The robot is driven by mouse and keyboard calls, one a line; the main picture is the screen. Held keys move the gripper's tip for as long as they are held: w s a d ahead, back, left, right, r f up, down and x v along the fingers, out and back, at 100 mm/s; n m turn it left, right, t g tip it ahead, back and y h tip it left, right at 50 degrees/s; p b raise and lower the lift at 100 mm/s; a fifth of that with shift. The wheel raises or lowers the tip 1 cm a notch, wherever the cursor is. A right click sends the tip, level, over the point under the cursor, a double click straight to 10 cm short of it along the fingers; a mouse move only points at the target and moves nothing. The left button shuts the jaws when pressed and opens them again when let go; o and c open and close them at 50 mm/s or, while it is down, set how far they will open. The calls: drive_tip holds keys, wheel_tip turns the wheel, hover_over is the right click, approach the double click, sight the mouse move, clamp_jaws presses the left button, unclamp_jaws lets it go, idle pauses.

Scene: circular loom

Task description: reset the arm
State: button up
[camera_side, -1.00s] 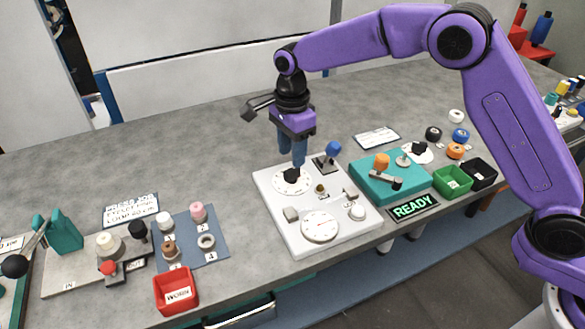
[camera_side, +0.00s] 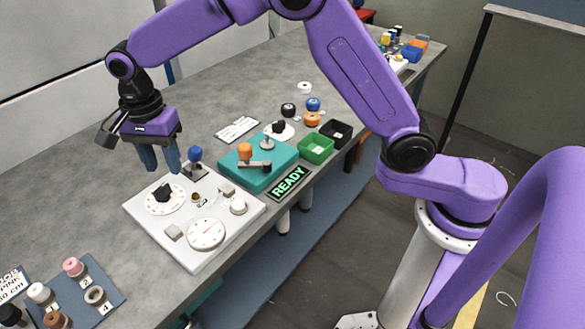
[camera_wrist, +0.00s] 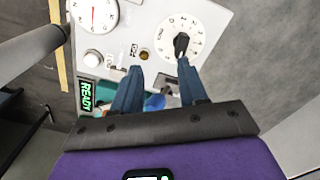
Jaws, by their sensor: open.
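My gripper (camera_side: 160,168) is open and empty, pointing down above the back left part of a white control panel (camera_side: 188,252). Its two blue fingers are apart. In the side view, the black dial knob (camera_side: 163,192) stands just below the fingertips, with a gap visible between. In the wrist view my gripper (camera_wrist: 160,68) shows both fingers over the panel. There the knob (camera_wrist: 181,43) lies just beyond the tip of the right finger, and nothing is between the fingers.
The panel carries a blue-knobbed lever (camera_side: 195,154) close to my fingers and a round gauge (camera_side: 206,234). A teal box (camera_side: 258,178) with an orange-knobbed crank and a READY sign (camera_side: 289,183) stand to the right. Spools sit on a blue mat (camera_side: 105,275).

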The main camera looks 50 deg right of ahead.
drive_tip(key=s+d+r+n, duration=0.1)
drive_tip(key=s+d+n, duration=1.1)
drive_tip(key=s, duration=0.4)
drive_tip(key=s+d+n, duration=1.1)
drive_tip(key=s+n, duration=0.1)
drive_tip(key=s, duration=0.4)
drive_tip(key=shift+s+d+r+n, duration=0.25)
drive_tip(key=shift+d+r+n, duration=0.05)
drive_tip(key=shift+d+r, duration=0.1)
